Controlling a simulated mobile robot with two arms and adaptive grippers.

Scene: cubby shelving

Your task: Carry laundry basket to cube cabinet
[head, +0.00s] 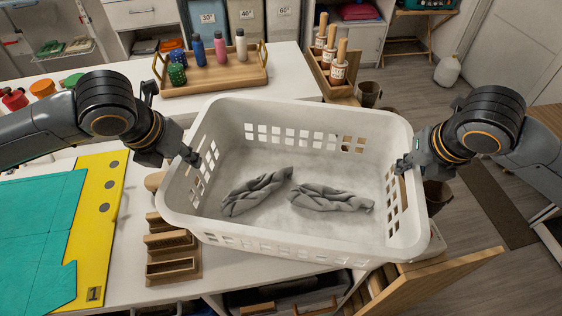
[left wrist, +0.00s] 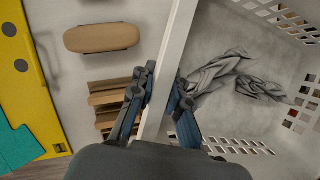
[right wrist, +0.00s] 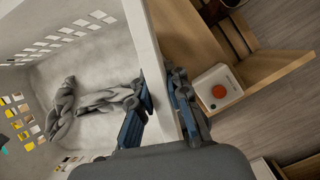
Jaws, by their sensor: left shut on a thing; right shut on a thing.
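The white laundry basket (head: 270,238) is in the middle of the head view, with grey cloths (head: 256,190) lying on its floor. My left gripper (head: 190,155) is shut on the basket's left rim. In the left wrist view its fingers (left wrist: 160,108) straddle the white rim (left wrist: 176,55). My right gripper (head: 403,165) is shut on the right rim. In the right wrist view its fingers (right wrist: 165,105) straddle that rim (right wrist: 150,55). The basket appears level, over the white counter's edge; I cannot tell whether it touches the counter. I cannot identify a cube cabinet with certainty.
A wooden tray (head: 215,82) with bottles stands behind the basket on the white counter. A yellow board (head: 100,205) and wooden holders (head: 172,250) lie to the left.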

